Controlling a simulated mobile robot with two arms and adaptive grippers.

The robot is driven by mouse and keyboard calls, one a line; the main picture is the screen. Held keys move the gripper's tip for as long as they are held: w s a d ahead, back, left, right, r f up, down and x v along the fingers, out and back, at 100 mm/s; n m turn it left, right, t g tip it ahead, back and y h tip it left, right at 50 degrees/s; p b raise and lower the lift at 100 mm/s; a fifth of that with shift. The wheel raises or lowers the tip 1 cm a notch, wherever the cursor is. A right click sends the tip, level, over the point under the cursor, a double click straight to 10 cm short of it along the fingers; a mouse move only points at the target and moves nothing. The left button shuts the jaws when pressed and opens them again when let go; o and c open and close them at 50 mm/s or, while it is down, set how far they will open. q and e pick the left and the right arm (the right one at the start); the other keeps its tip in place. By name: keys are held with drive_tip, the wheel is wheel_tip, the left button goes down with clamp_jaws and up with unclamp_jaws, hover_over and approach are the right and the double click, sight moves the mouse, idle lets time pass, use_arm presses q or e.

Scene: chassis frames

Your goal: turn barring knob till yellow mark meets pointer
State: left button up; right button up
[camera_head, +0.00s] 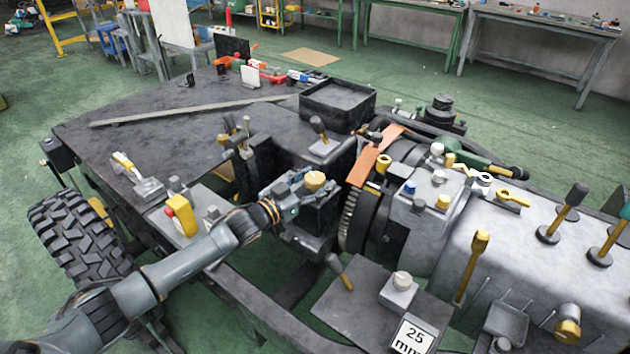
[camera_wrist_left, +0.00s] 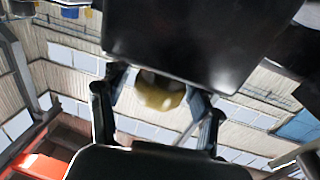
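A rounded yellow-tan knob (camera_head: 315,180), which looks like the barring knob, sits on a dark housing (camera_head: 316,212) left of the toothed flywheel (camera_head: 349,215). My left gripper (camera_head: 299,190) is at this knob, its arm reaching in from the lower left. In the left wrist view the knob (camera_wrist_left: 160,92) lies between the two spread fingers, very close to them. Whether they touch it is not clear. A pointer and a yellow mark cannot be made out with certainty. My right gripper is not in view.
An orange-brown guard (camera_head: 375,157) arches over the flywheel. A grey gearbox housing (camera_head: 530,245) with several levers fills the right. A yellow box with a red button (camera_head: 181,216) stands close to my left arm. A black tray (camera_head: 338,103) is behind the knob.

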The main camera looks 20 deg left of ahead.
use_arm(q)
drive_tip(key=c, duration=0.7)
drive_tip(key=shift+c, duration=0.6)
drive_tip(key=shift+d+r+n+t+y+p, duration=0.2)
drive_tip(key=shift+n+t+y+p, duration=0.1)
drive_tip(key=shift+n+y+p, duration=0.1)
drive_tip(key=shift+r+n+t+y+p, duration=0.15)
drive_tip(key=shift+n+t+y+p, duration=0.35)
drive_tip(key=shift+n+y, duration=0.45)
drive_tip(key=n+y, duration=0.1)
drive_tip(key=y, duration=0.2)
drive_tip(key=shift+w+a+t+p, duration=0.1)
drive_tip(key=shift+t+p, duration=0.2)
drive_tip(key=shift+n+y, duration=0.35)
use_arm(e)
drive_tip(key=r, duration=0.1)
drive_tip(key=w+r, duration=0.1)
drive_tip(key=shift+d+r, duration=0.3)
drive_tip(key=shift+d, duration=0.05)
use_arm(q)
drive_tip(key=shift+a, duration=0.15)
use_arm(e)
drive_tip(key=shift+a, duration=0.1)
